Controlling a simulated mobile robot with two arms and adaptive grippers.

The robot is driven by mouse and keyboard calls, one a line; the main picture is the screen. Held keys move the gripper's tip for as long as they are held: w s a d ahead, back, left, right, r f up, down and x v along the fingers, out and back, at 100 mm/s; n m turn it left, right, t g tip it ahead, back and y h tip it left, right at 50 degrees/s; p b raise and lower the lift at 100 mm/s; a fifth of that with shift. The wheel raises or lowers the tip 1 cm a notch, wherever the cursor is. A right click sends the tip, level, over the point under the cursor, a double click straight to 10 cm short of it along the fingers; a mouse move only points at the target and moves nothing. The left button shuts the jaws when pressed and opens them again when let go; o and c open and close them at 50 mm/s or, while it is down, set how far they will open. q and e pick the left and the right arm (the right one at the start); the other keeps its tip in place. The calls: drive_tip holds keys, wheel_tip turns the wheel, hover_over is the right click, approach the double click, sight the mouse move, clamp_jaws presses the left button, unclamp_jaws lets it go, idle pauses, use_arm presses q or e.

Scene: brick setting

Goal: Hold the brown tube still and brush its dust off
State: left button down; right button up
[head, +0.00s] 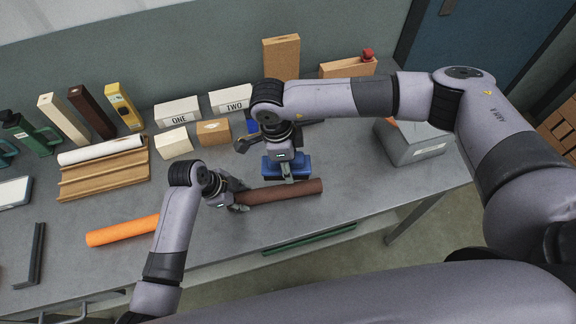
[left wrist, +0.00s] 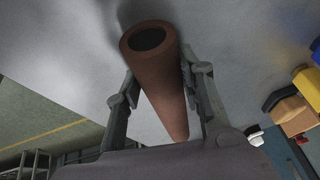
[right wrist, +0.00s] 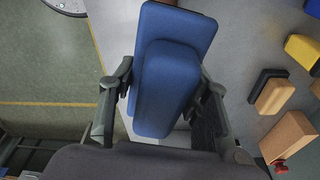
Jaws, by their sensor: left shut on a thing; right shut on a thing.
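The brown tube (head: 285,192) lies on the grey table near its front edge in the head view. My left gripper (head: 238,196) is shut on its left end; in the left wrist view the brown tube (left wrist: 158,75) runs between the two fingers, its hollow end showing. My right gripper (head: 284,150) is shut on a blue brush (head: 290,168), which is at the tube in the head view. In the right wrist view the blue brush (right wrist: 168,80) fills the space between the fingers. Whether the brush touches the tube cannot be told, and no dust can be made out.
An orange tube (head: 122,230) lies left of my left gripper. A wooden rack (head: 105,176) with a white tube (head: 100,150) is at left. White blocks marked ONE (head: 178,112) and TWO (head: 231,98) stand behind. A grey box (head: 412,146) is at right.

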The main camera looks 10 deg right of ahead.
idle(0.3)
use_arm(q)
drive_tip(key=c, duration=1)
unclamp_jaws()
drive_tip(key=v, duration=1.2)
drive_tip(key=shift+w, duration=0.1)
drive_tip(key=shift+a, duration=0.1)
use_arm(e)
drive_tip(key=shift+a, duration=0.1)
